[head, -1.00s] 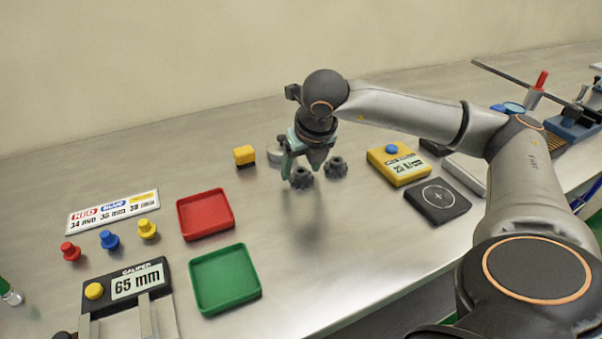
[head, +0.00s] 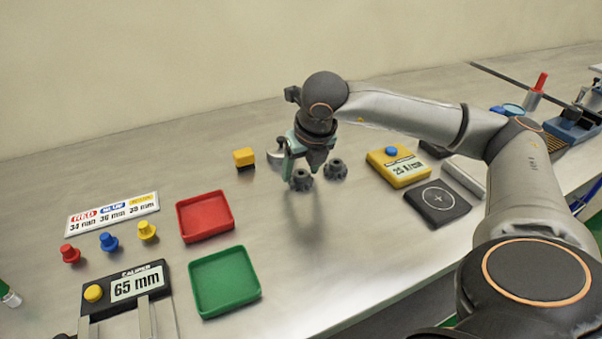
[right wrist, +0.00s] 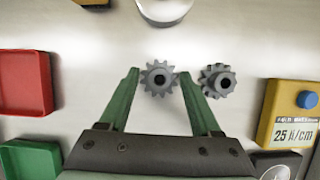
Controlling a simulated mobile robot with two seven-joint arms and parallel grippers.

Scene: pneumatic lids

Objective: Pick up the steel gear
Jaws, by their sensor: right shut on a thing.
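Two dark grey toothed gears are close together on the steel bench. The left gear (head: 301,181) is between the fingers of my right gripper (head: 303,172). The right wrist view shows this gear (right wrist: 158,79) between the green fingertips (right wrist: 159,74), and the gripper is shut on it. The other gear (head: 335,169) stands just outside the right finger; it also shows in the right wrist view (right wrist: 218,80). I cannot tell whether the held gear touches the bench. Which gear is steel is not clear from colour. My left gripper is not in view.
A shiny rounded metal part (head: 276,157) and a yellow-black block (head: 244,157) are behind the gears. Red (head: 206,236) and green (head: 226,310) trays are to the left. A yellow device (head: 398,177) and a dark plate (head: 437,206) are to the right.

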